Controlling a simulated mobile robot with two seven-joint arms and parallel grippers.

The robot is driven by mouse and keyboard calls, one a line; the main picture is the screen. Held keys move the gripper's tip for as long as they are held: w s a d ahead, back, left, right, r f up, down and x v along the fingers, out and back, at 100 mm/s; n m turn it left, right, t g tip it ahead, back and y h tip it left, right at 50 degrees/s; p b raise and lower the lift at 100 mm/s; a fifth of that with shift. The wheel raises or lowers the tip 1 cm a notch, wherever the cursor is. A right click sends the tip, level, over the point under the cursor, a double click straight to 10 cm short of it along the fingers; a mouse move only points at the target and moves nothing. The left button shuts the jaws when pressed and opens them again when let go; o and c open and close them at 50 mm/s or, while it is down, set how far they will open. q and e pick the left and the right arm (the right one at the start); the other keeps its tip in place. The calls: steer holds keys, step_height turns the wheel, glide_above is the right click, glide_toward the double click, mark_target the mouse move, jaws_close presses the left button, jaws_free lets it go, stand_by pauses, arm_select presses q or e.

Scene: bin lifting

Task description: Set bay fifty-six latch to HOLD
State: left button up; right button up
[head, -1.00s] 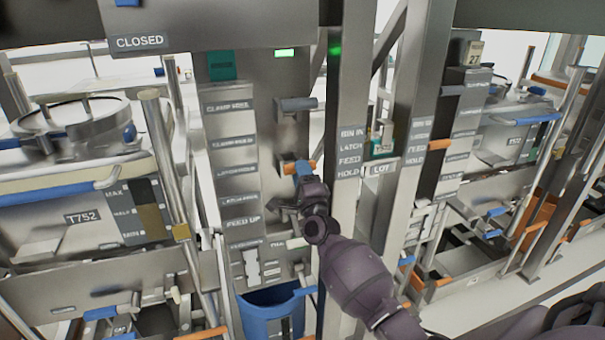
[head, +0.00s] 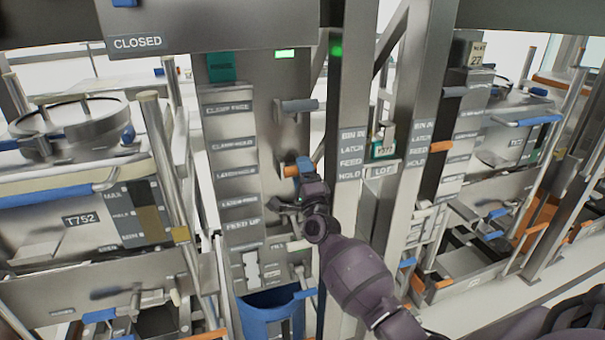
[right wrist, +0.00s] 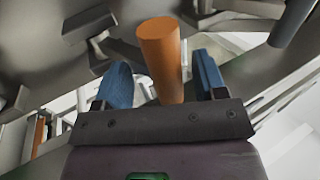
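An orange latch handle (head: 289,170) sticks out from the grey bay panel, beside the label column (head: 237,172) with clamp, latch and feed plates. It is roughly level with a plate that seems to read LATCH-HOLD. My right gripper (head: 305,168) is at this handle. In the right wrist view the handle (right wrist: 162,55) stands between the two blue fingertips of the open gripper (right wrist: 163,82), with a gap visible on each side. The dark wrist hides part of the panel below. I cannot read a bay number fifty-six. My left gripper is not in view.
A grey handle (head: 297,105) sits above the orange one. A blue bin (head: 268,318) stands below the panel. An upright post (head: 350,110) is close on the right. A T752 vessel unit (head: 80,218) is on the left, and a similar bay is on the right.

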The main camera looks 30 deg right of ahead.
steer(key=shift+r, duration=0.85)
steer(key=shift+s+a+f, duration=0.1)
steer(key=shift+f, duration=0.15)
steer(key=f+b+v, duration=0.1)
steer(key=v, duration=1)
steer(key=shift+b, duration=0.3)
